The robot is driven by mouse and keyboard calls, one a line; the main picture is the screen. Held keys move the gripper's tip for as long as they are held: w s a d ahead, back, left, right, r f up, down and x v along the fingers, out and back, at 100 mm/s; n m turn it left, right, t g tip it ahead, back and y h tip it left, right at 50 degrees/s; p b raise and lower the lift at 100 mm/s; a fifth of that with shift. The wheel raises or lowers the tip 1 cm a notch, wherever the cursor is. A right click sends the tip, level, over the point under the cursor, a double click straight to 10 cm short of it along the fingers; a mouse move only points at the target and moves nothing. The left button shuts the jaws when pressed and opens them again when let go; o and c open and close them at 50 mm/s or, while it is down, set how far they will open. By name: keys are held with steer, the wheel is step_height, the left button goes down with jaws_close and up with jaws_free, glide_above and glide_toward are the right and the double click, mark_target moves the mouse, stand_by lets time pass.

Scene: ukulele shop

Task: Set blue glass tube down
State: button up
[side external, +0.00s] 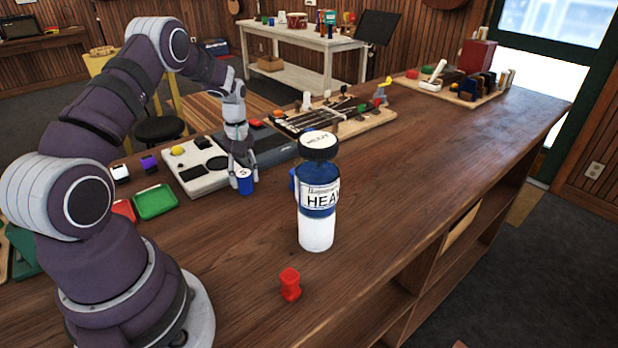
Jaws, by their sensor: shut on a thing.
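My gripper (243,168) points down over the wooden counter, left of the middle in the side external view. It is shut on a small blue tube (245,184) with a pale, marked top, which I take for the blue glass tube. The tube is upright, just right of a light grey device. I cannot tell whether its bottom touches the counter. The fingers cover part of its top.
A large blue-and-white bottle (318,205) with a black cap stands nearby, partly hiding another blue item (293,180). A red piece (290,284), a green tray (155,202) and the grey device (200,168) lie around. The counter's right side (420,190) is clear.

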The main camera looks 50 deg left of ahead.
mark_target(244, 173)
steer(key=o, duration=1)
step_height(244, 173, up, 12)
steer(key=s+d+r+m+t, duration=0.1)
steer(key=d+r+m+t, duration=0.1)
steer(key=d+r+m, duration=0.7)
steer(key=s+d+f+m+t, duration=0.1)
steer(key=s+d+m+t, duration=0.2)
steer(key=s+d+m, duration=0.3)
steer(key=s+d, duration=0.1)
steer(key=d, duration=0.3)
steer(key=shift+s+d+f, duration=0.15)
steer(key=shift+s+d, duration=0.1)
steer(key=shift+s, duration=0.15)
steer(key=shift+o, duration=0.5)
steer(key=shift+s+d+f+m+t, duration=0.25)
steer(key=shift+s+m+t, duration=0.1)
steer(key=shift+m, duration=0.25)
